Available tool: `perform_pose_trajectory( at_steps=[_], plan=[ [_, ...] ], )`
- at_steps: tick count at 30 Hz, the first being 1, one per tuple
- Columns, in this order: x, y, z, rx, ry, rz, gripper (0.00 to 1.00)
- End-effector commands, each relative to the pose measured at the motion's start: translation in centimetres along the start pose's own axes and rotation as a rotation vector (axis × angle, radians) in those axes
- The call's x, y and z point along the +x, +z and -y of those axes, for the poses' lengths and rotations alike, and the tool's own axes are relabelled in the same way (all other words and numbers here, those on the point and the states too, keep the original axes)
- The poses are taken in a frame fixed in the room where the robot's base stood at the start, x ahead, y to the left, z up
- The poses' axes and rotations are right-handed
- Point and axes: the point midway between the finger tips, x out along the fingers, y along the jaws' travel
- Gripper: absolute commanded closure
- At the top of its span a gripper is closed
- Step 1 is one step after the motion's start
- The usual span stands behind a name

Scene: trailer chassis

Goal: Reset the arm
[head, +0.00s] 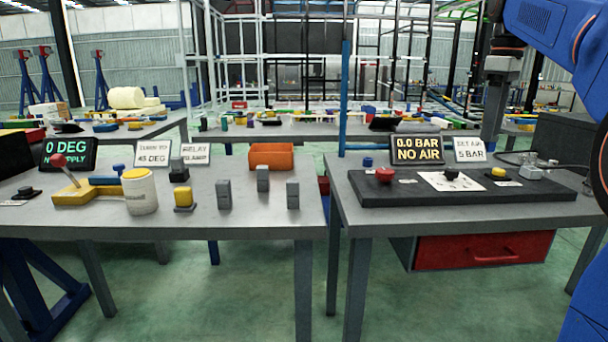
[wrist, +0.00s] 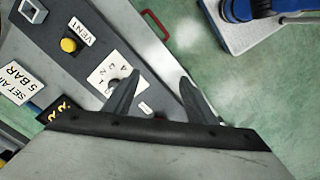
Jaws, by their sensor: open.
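My gripper (wrist: 158,80) shows in the wrist view with its two dark fingers apart and nothing between them. It is above the right bench's dark control panel (wrist: 155,112), and the fingers overlap the view of the white dial plate (wrist: 103,70). In the head view my blue and dark arm comes down from the upper right over the right bench (head: 350,196). The fingers cannot be made out clearly there.
The panel carries a red knob (head: 384,175), a yellow button (head: 498,172) and a sign reading 0.0 BAR NO AIR (head: 417,149). The left bench (head: 260,215) holds an orange bin (head: 271,157), grey blocks and a red-knobbed lever (head: 58,161). A gap separates the benches.

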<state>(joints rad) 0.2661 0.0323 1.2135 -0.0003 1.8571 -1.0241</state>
Motion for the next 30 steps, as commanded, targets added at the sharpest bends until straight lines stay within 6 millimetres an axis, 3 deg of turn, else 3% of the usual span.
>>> perform_pose_trajectory(
  at_steps=[5,11,20,30],
  plan=[
    [1.2,0.3,2.4,0.05,0.022,-0.015,0.49],
    [4.0,1.0,6.5,0.144,0.057,-0.048,0.49],
    [10.8,3.2,14.2,0.324,0.108,-0.124,0.49],
    [21.0,6.9,22.5,0.525,0.139,-0.23,0.49]
  ],
)
